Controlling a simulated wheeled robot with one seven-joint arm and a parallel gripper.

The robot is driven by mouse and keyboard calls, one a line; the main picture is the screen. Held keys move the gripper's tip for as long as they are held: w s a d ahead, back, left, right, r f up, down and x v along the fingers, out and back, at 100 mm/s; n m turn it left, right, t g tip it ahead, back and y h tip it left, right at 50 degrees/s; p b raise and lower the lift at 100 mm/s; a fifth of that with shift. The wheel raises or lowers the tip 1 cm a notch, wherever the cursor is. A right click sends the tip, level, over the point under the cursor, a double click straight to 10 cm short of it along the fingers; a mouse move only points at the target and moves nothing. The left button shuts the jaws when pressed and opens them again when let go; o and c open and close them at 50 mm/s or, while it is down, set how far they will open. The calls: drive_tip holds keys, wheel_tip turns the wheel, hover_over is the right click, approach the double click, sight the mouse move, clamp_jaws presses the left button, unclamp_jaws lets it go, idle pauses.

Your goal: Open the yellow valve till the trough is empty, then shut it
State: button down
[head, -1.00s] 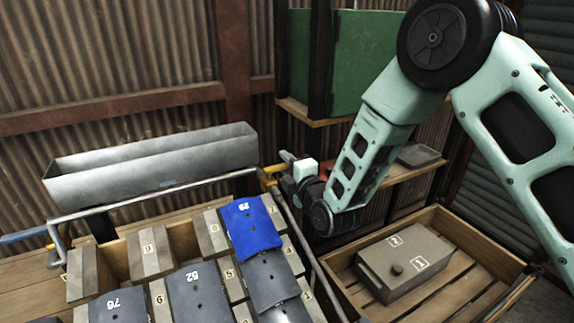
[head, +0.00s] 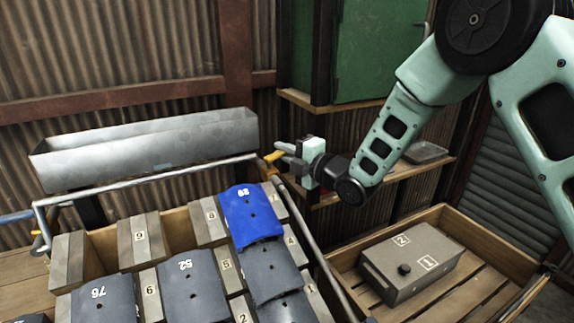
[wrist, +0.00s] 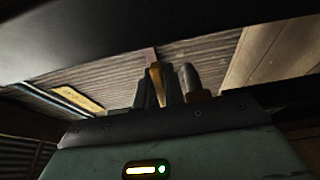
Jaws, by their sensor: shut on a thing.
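The long grey metal trough (head: 150,160) stands against the corrugated wall at the left in the head view. I cannot tell how much it holds. The yellow valve (head: 271,157) is just past its right end, beside the end of a pipe. My gripper (head: 283,151) reaches it from the right and is shut on its yellow handle. In the wrist view the yellow handle (wrist: 156,84) stands between the fingers of my gripper (wrist: 163,88). The fingers partly hide the valve in the head view.
A pipe (head: 150,183) runs along the trough's front. Below it, a wooden crate holds several numbered blocks and plates, with a blue plate (head: 249,208) on top. At right, a grey box (head: 410,265) sits in a slatted crate. A green cabinet (head: 375,50) stands behind.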

drive_tip(key=shift+w+a+f+n+g+y+b, duration=0.1)
drive_tip(key=shift+w+a+n+g+y+b, duration=0.05)
drive_tip(key=shift+n+g+y+b, duration=0.4)
drive_tip(key=shift+w+a+f+n+g+y+b, duration=0.1)
drive_tip(key=shift+w+a+n+g+y+b, duration=0.05)
drive_tip(key=shift+n+g+y+b, duration=0.4)
drive_tip(key=shift+r, duration=0.1)
drive_tip(key=c, duration=1.5)
unclamp_jaws()
drive_tip(key=b+v, duration=0.4)
drive_tip(key=v, duration=1.3)
drive_tip(key=shift+d+r, duration=0.15)
drive_tip(key=shift+d, duration=0.05)
